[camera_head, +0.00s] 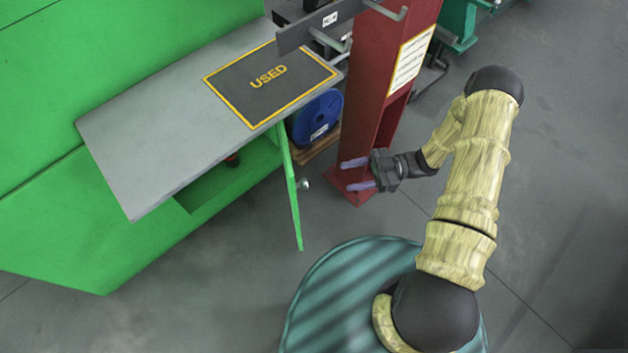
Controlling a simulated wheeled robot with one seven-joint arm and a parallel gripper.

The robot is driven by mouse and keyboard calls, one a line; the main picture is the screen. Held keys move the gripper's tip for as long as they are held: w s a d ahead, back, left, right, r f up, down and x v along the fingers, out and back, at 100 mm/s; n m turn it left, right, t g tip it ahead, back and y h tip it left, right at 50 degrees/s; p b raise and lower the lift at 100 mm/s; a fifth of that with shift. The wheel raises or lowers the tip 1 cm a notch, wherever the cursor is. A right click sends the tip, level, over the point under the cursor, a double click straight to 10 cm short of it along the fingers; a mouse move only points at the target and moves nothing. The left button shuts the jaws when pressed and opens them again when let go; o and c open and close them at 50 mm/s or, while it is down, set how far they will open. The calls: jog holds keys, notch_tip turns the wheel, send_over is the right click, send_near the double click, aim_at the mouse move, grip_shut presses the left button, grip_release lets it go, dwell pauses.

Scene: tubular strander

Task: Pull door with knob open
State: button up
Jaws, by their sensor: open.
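The green door (291,195) hangs below the grey tabletop's right end and stands out from the green cabinet, seen nearly edge-on. A small silver knob (304,184) sticks out from the door's right face. My gripper (356,175) is to the right of the knob, apart from it, with its fingers pointing left toward the door. Its two purple-grey fingers are spread and nothing is between them. The door's hinge is not clear from this view.
A red post (378,100) stands close behind my gripper. The grey tabletop (150,130) carries a "USED" mat (240,92). Open floor (240,270) lies in front of the door.

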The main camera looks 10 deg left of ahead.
jog(key=x, duration=1)
jog(key=shift+a, duration=0.35)
jog(key=shift+s, duration=0.15)
grip_shut()
